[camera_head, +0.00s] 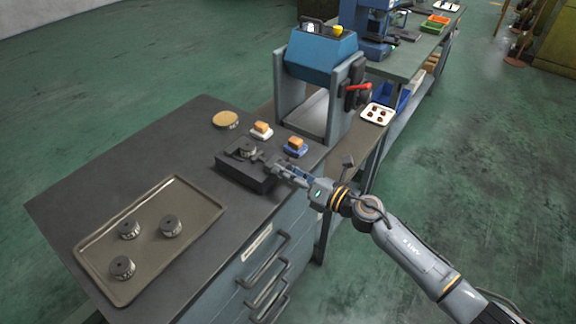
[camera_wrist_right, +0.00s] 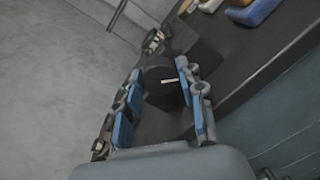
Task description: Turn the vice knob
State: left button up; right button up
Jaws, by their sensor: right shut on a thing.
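The dark vice (camera_head: 238,176) sits near the right edge of the dark bench top, with a round metal part (camera_head: 246,151) on it. My right gripper (camera_head: 278,170) reaches in from the right at the vice's end. In the right wrist view, the round dark vice knob (camera_wrist_right: 158,86), with a pale mark on its face, lies between the blue-padded fingers of this gripper (camera_wrist_right: 162,105). The gripper is shut on the knob. In the head view the fingers largely hide the knob. My left gripper is in neither view.
A tray (camera_head: 196,192) with several round metal parts lies at the front left. Two brushes with tan tops, one white (camera_head: 262,131) and one blue (camera_head: 295,148), and a round tan item (camera_head: 225,119) stand behind the vice. A blue machine (camera_head: 320,55) is at the back.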

jog(key=m+p, duration=0.2)
jog(key=m, duration=0.2)
jog(key=shift+r, duration=0.1)
jog(key=shift+w+m+g+p, duration=0.1)
jog(key=shift+m+g+p, duration=0.2)
jog(key=shift+m+p, duration=1)
jog(key=shift+m+b, duration=0.4)
jog(key=shift+m, duration=0.1)
jog(key=shift+f, duration=0.2)
jog(key=o, duration=1.2)
jog(key=shift+d, duration=0.1)
jog(key=shift+c, duration=0.2)
jog(key=f+v, duration=0.1)
jog(key=v, duration=1.1)
jog(key=shift+r, duration=0.45)
